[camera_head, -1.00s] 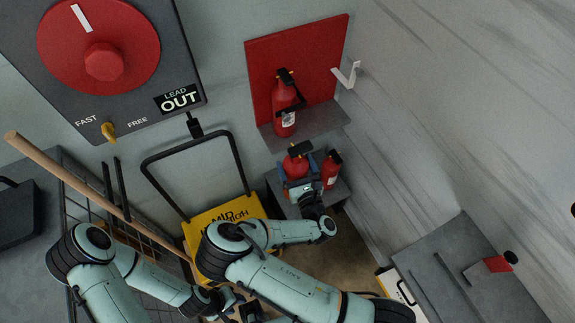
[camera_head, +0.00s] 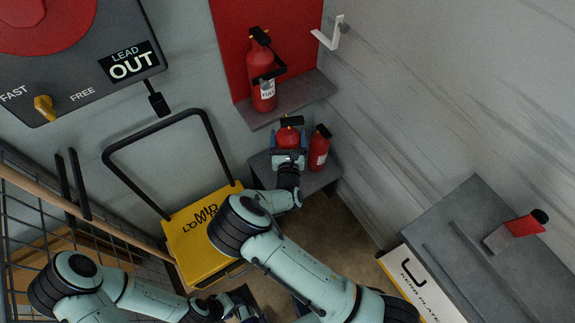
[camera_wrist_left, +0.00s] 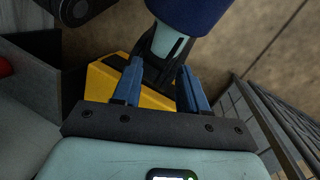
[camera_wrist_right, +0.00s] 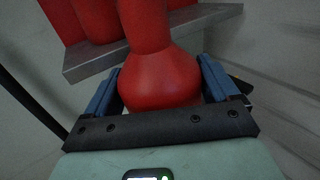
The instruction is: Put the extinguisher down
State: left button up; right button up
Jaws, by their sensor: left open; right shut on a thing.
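My right gripper (camera_head: 289,158) is shut around the body of a red extinguisher (camera_head: 288,136) with a black top. In the head view it is over the low grey stand (camera_head: 265,174); I cannot tell whether its base touches. In the right wrist view, the red body (camera_wrist_right: 160,80) fills the space between the blue fingers. A second red extinguisher (camera_head: 319,150) stands close on its right. A third (camera_head: 261,80) stands on the grey wall shelf (camera_head: 310,90) before a red panel. My left gripper (camera_wrist_left: 155,85) is open and empty, low at the front.
A yellow platform cart (camera_head: 190,245) with a black handle stands left of the stand. A white hook (camera_head: 330,35) sticks out by the red panel. A grey bench (camera_head: 470,230) is at the right. A wire cage (camera_head: 50,220) is at the left.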

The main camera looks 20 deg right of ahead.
notch_tip(320, 180, down, 13)
jog(key=b, duration=0.4)
jog(key=shift+w, duration=0.1)
pick_arm(q)
jog(key=w+a+f+t+y+b, duration=0.1)
jog(key=w+a+f+t+b, duration=0.1)
jog(key=w+f, duration=0.5)
jog(key=shift+w+a+f+n+t, duration=0.3)
jog(key=shift+w+a+t, duration=0.2)
jog(key=shift+w+a, duration=0.65)
pick_arm(e)
jog(key=shift+f, duration=2.85)
jog(key=o, duration=1.8)
jog(key=shift+f, duration=0.2)
jog(key=shift+r, duration=0.1)
jog(key=shift+s+a+r, duration=0.1)
jog(key=shift+s, duration=0.25)
pick_arm(q)
jog(key=s+d+r+g+p, duration=0.1)
jog(key=s+d+r+p, duration=0.1)
jog(key=s, duration=0.3)
jog(key=shift+d+r+g+p, duration=0.3)
jog(key=shift+r+p, duration=0.15)
jog(key=shift+r, duration=0.35)
pick_arm(e)
jog(key=v, duration=1.1)
jog(key=shift+s, duration=0.3)
